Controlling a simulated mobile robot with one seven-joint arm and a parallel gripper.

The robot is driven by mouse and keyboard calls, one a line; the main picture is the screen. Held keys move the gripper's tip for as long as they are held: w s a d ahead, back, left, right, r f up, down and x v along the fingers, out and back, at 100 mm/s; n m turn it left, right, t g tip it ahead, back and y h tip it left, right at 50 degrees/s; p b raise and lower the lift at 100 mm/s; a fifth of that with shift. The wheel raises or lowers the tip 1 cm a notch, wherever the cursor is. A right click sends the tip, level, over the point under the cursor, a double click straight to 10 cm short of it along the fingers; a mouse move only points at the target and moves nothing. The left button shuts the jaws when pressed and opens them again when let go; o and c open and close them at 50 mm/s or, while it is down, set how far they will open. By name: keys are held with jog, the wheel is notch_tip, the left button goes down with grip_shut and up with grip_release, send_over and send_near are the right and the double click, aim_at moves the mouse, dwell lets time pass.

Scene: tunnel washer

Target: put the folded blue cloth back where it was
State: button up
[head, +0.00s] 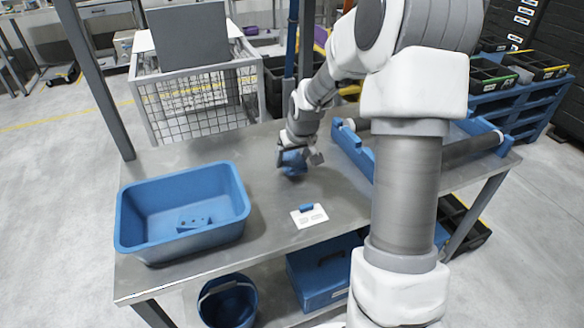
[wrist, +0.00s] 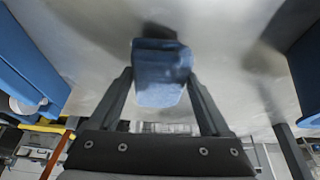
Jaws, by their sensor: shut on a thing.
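The folded blue cloth (head: 293,162) is at my gripper (head: 300,157), over the middle of the grey metal table. In the wrist view the blue cloth (wrist: 162,75) sits between the two fingers of my gripper (wrist: 160,85), which are shut on it. The cloth is close to the table top; I cannot tell whether it touches it. My gripper partly hides it in the head view.
A blue tub (head: 183,212) stands on the left of the table (head: 262,222). A white card with a blue clip (head: 309,214) lies near the front edge. A blue frame with grey rollers (head: 353,148) stands at the right. Table room around the cloth is clear.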

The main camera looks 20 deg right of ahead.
jog(key=shift+f+b, duration=0.3)
jog(key=shift+f, duration=1.1)
jog(key=shift+f, duration=0.15)
jog(key=o, duration=1.1)
jog(key=shift+o, duration=0.2)
jog(key=shift+r, duration=0.35)
jog(key=p+v, duration=0.3)
jog(key=v, duration=0.8)
jog(key=shift+s+r, duration=0.2)
jog(key=shift+r, duration=0.1)
jog(key=shift+r, duration=0.1)
